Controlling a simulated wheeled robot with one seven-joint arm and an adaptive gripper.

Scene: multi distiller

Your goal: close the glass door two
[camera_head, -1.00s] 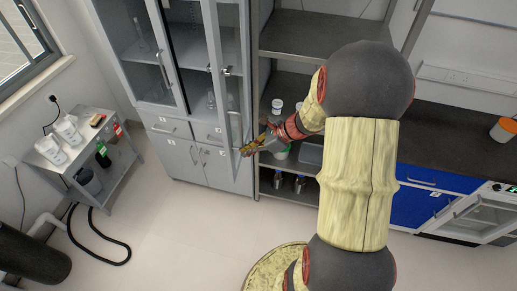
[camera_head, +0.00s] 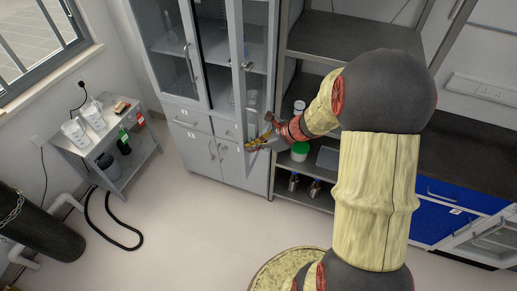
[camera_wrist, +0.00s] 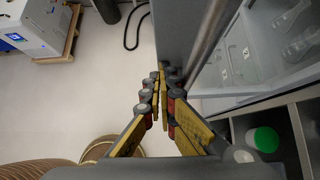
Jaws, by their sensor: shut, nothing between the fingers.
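The grey cabinet's right glass door (camera_head: 241,88) stands ajar, swung out toward me, with its handle (camera_head: 247,67) on the outer face. My gripper (camera_head: 252,145) is shut and empty, at the lower part of this door. In the wrist view, the fingertips (camera_wrist: 161,72) are together close to the grey door panel (camera_wrist: 178,28), with the bar handle (camera_wrist: 213,25) to their right. I cannot tell whether they touch the panel. The left glass door (camera_head: 168,45) appears shut.
Glassware stands inside the cabinet (camera_wrist: 255,55). An open shelf (camera_head: 335,38) with a green-lidded container (camera_head: 300,150) is right of it. A small grey side table (camera_head: 120,160) with bottles is at the left. The floor (camera_head: 190,225) in front is clear.

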